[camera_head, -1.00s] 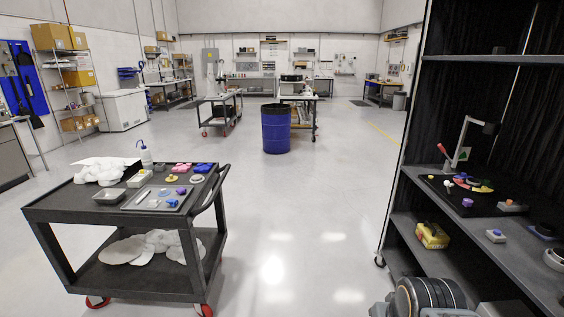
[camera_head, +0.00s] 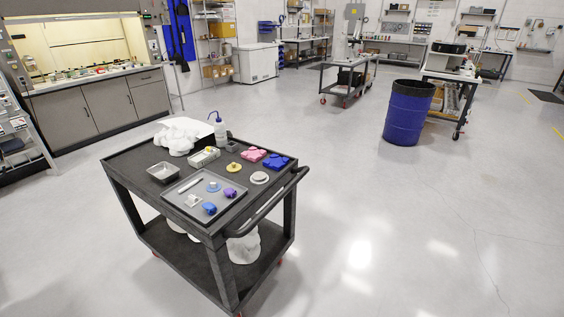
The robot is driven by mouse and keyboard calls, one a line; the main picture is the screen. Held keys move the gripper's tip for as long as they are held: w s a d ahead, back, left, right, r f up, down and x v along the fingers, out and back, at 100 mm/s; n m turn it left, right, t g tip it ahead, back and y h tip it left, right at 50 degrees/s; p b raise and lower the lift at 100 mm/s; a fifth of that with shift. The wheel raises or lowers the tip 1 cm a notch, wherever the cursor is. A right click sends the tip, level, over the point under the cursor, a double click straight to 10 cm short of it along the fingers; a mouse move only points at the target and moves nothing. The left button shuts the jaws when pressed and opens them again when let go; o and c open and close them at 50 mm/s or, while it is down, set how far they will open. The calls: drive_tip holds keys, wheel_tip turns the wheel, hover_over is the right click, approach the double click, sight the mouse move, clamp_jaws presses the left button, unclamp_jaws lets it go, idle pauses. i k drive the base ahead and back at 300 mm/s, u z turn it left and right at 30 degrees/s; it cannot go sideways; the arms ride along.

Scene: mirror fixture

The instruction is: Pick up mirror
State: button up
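No part of my gripper shows. A black cart (camera_head: 140,162) stands at the centre left, with a grey tray (camera_head: 180,197) on its top. On the tray lie a purple piece (camera_head: 230,193), a blue piece (camera_head: 209,208), a light blue disc-like piece (camera_head: 213,186) and small pale parts. Beside the tray are a yellow round piece (camera_head: 234,167) and a whitish round piece (camera_head: 259,177). I cannot tell which of these small pieces, if any, is the mirror.
A grey dish (camera_head: 163,171), pink parts (camera_head: 253,154), blue parts (camera_head: 276,161), a wash bottle (camera_head: 220,130) and white cloth (camera_head: 180,136) are on the cart. A blue barrel (camera_head: 408,115) stands behind right. A fume hood cabinet (camera_head: 100,107) is at left. Right-hand floor is clear.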

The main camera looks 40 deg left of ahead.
sight(260, 176)
drive_tip(key=u, duration=0.25)
drive_tip(key=i, duration=1.7)
drive_tip(key=u, duration=1.65)
drive_tip(key=i, duration=1)
drive_tip(key=u, duration=1.25)
drive_tip(key=i, duration=0.25)
drive_tip(key=u, duration=0.1)
